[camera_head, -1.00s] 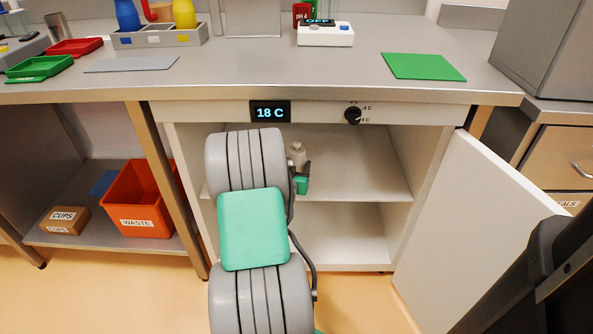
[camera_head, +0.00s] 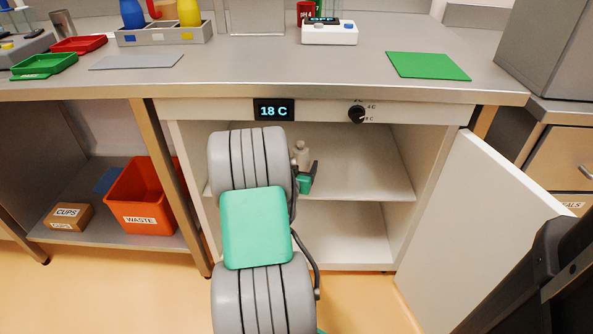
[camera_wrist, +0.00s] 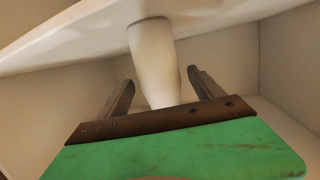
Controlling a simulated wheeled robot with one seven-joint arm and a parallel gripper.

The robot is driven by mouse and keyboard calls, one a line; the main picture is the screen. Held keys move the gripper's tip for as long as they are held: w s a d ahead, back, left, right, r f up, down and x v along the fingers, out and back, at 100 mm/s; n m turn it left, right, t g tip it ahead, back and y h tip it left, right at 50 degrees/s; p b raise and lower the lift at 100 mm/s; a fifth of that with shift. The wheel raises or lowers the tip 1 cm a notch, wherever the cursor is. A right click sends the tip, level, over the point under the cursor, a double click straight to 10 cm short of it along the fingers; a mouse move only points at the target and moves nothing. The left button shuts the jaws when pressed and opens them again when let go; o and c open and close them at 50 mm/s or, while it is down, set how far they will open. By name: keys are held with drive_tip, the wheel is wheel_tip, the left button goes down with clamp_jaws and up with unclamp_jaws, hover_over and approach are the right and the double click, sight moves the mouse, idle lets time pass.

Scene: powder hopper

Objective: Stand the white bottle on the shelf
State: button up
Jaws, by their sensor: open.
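The white bottle (camera_head: 301,153) is inside the open cabinet under the bench, looking upright on the upper shelf (camera_head: 370,178). My arm hides its lower part in the head view. In the wrist view the bottle (camera_wrist: 152,60) lies between my two fingers, with a visible gap on each side. My gripper (camera_wrist: 161,88) is open around it and not closed on it. In the head view only a green part and a dark finger of my gripper (camera_head: 308,179) show beside the bottle.
The cabinet door (camera_head: 480,215) stands open at the right. A lower shelf compartment (camera_head: 350,240) looks empty where visible. The bench top (camera_head: 270,75) is above, with a green mat (camera_head: 428,65). An orange waste bin (camera_head: 140,200) stands left of the cabinet.

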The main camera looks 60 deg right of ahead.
drive_tip(key=v, duration=1.2)
drive_tip(key=w+a+f+n+y, duration=0.15)
drive_tip(key=w+a+y, duration=0.3)
drive_tip(key=a, duration=0.45)
drive_tip(key=w+a+n+y, duration=0.35)
drive_tip(key=w+a, duration=0.25)
drive_tip(key=a, duration=0.4)
drive_tip(key=s+a+r+n+y, duration=0.1)
drive_tip(key=s+a+n+y, duration=0.1)
drive_tip(key=a, duration=0.6)
drive_tip(key=s+a+r+n+g+y, duration=0.1)
drive_tip(key=s+a+n+y, duration=0.1)
drive_tip(key=a, duration=0.6)
drive_tip(key=s+a+r+n+g+y, duration=0.1)
drive_tip(key=s+a+n+y, duration=0.1)
drive_tip(key=a+n, duration=0.4)
drive_tip(key=shift+a+y+p, duration=0.35)
drive_tip(key=shift+a+y, duration=0.35)
drive_tip(key=shift+a, duration=0.45)
drive_tip(key=shift+c, duration=0.5)
